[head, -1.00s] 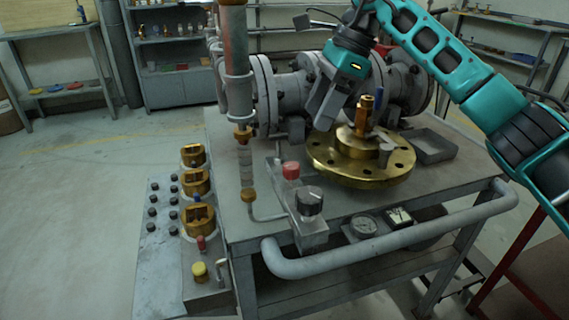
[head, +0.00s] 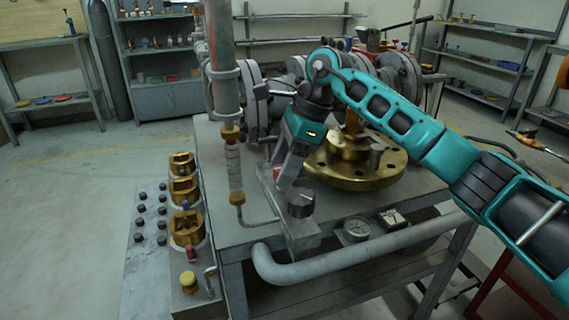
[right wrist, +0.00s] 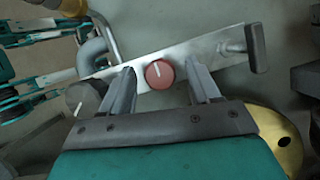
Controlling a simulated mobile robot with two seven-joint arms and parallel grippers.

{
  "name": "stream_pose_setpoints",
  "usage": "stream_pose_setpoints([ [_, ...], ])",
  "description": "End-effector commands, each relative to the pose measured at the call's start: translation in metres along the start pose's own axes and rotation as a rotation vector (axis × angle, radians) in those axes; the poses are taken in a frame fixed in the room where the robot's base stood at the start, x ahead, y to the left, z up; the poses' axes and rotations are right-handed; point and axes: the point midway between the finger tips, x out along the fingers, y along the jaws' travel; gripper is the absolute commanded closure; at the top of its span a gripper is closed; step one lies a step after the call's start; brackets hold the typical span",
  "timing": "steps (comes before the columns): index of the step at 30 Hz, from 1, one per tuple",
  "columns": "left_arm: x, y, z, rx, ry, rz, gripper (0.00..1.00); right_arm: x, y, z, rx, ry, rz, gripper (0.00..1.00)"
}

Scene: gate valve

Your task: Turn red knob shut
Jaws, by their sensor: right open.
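The red knob (right wrist: 159,74) is round with a pale pointer line and sits on a metal manifold bar (right wrist: 197,66) in the right wrist view. My right gripper (right wrist: 164,80) is open, with one finger to each side of the knob in that view. I cannot tell whether the fingers reach down to the knob's height. In the head view my right gripper (head: 282,178) points down at the manifold (head: 300,236), and only a sliver of red shows beside it. My left gripper is not in view.
A dark knob (head: 300,203) stands on the manifold just in front of the red one. A brass flange (head: 362,172) lies close to the right of my gripper. A vertical pipe (head: 228,110) rises to the left. Gauges (head: 356,228) sit near the table's front edge.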

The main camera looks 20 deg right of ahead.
Motion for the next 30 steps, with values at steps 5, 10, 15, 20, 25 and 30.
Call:
stream_pose_setpoints([
  [5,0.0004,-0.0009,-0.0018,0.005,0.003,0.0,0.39,-0.0001,0.0,0.0001,0.0,0.0,0.0,0.51],
  [10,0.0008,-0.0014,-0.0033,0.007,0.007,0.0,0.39,-0.0002,0.0,0.0001,0.0,0.0,0.0,0.67],
  [15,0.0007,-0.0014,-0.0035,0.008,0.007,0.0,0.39,-0.0003,0.0001,0.0001,0.0,0.0,0.0,0.84],
  [20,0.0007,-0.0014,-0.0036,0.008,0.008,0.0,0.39,-0.0004,0.0001,0.0001,0.0,0.0,0.0,0.95],
  [25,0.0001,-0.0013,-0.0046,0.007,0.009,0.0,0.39,-0.0007,0.0002,0.0002,0.014,0.0,-0.005,0.95],
  [30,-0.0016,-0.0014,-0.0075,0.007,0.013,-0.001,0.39,-0.0013,0.0008,0.0001,0.067,0.001,-0.027,0.95],
])
